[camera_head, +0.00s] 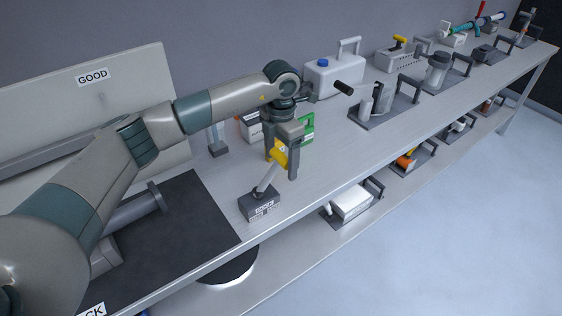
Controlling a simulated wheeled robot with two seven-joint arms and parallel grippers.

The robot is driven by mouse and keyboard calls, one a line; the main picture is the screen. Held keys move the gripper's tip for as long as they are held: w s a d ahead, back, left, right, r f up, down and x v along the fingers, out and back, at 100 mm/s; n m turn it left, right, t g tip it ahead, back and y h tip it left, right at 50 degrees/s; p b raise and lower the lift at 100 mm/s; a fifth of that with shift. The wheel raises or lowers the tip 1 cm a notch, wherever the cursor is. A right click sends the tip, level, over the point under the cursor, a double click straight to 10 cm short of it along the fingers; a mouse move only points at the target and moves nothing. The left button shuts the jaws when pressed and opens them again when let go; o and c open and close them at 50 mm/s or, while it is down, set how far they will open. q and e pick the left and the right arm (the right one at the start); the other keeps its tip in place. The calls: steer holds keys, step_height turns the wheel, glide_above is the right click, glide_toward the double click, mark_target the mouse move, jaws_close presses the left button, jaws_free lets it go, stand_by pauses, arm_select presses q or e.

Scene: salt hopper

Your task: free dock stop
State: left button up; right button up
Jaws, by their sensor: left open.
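The dock stop is a dark block (259,207) with a small label, standing on the bench near its front edge. A grey lever (266,178) rises from it, tilted up to the right, and ends in a yellow grip (280,153). My left gripper (282,164) points down over the yellow grip, with its two dark fingers apart. The grip shows between the fingers; I cannot tell whether they touch it. My right gripper is not in view.
A black mat (185,215) lies left of the block. A board marked GOOD (110,75) stands behind. A white jug (332,77) with a blue cap and several handled carriers line the bench to the right. A lower shelf (310,235) holds more items. Bare bench lies right of the block.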

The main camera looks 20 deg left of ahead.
arm_select(q)
steer(key=shift+f+p, duration=0.35)
steer(key=shift+f, duration=1.15)
